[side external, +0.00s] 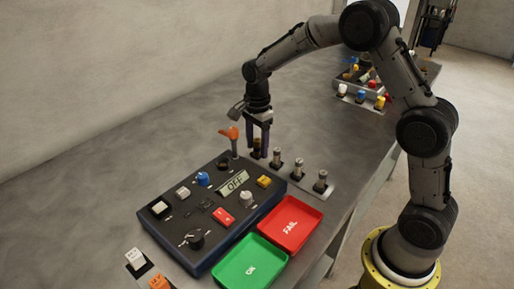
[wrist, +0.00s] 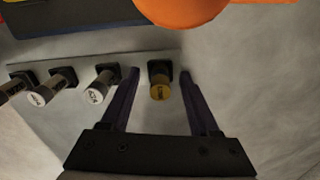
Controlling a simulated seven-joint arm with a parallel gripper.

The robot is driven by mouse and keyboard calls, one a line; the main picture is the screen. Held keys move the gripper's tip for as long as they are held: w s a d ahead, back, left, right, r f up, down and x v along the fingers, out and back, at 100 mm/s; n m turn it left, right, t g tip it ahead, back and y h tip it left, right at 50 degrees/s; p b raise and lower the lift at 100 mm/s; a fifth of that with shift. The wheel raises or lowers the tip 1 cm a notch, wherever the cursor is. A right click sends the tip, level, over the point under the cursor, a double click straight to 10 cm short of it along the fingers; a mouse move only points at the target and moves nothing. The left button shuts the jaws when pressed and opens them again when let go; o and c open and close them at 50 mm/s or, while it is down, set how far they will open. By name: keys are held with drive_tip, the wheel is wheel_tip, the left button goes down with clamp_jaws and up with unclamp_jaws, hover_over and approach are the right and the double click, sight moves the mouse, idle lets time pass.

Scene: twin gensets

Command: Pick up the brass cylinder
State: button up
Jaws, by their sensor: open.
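The brass cylinder (wrist: 160,88) stands in a dark square holder at the end of a row of cylinders, and it also shows between my fingers in the side external view (side external: 257,146). My gripper (wrist: 158,75) is open, with one dark finger on each side of the brass cylinder. Clear gaps show between the cylinder and both fingers in the wrist view. The gripper also shows pointing down over the holder in the side external view (side external: 258,150).
Several silver cylinders (side external: 298,168) stand in holders beside the brass one. An orange lever (side external: 230,133) rises close to my gripper. A control panel (side external: 226,222), a red FAIL tray (side external: 291,222) and a green OK tray (side external: 249,262) lie nearer the camera.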

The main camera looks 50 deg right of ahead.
clamp_jaws()
drive_tip(key=shift+r, duration=0.15)
